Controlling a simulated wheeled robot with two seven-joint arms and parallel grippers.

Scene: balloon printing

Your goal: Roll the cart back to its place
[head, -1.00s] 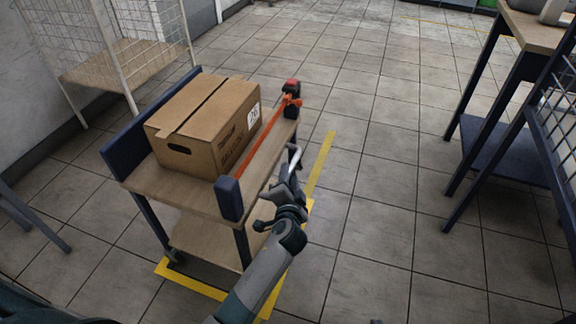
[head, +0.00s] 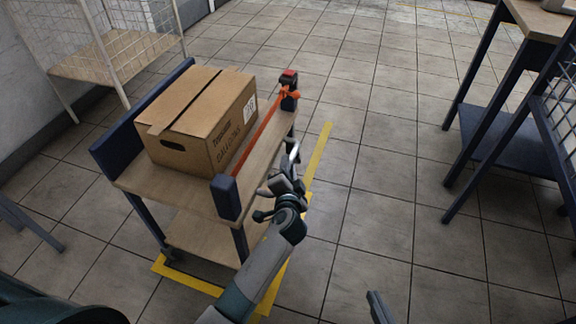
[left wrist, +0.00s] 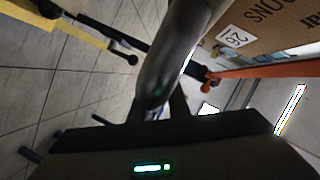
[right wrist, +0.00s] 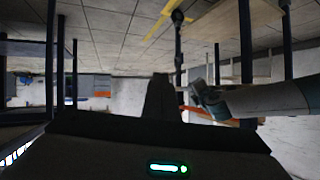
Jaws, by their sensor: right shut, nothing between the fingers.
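The cart (head: 190,202) is a wooden two-shelf trolley with dark blue posts and panel, standing at a yellow floor outline (head: 190,283). Its near-left foot is close to an outline corner; I cannot tell whether every wheel is inside. A silver handle (head: 294,152) sticks out on its right side. My left gripper (head: 284,181) is at that handle; in the left wrist view the handle bar (left wrist: 178,50) runs between the fingers, which look closed on it. My right gripper (right wrist: 160,98) is shut and empty, apart from the cart; only its tip (head: 378,306) shows in the head view.
A cardboard box (head: 200,117) sits on the cart's top shelf behind an orange bar (head: 256,140). A white wire rack (head: 122,55) stands behind left. A blue-legged table (head: 500,150) stands at right. The tiled floor between is clear.

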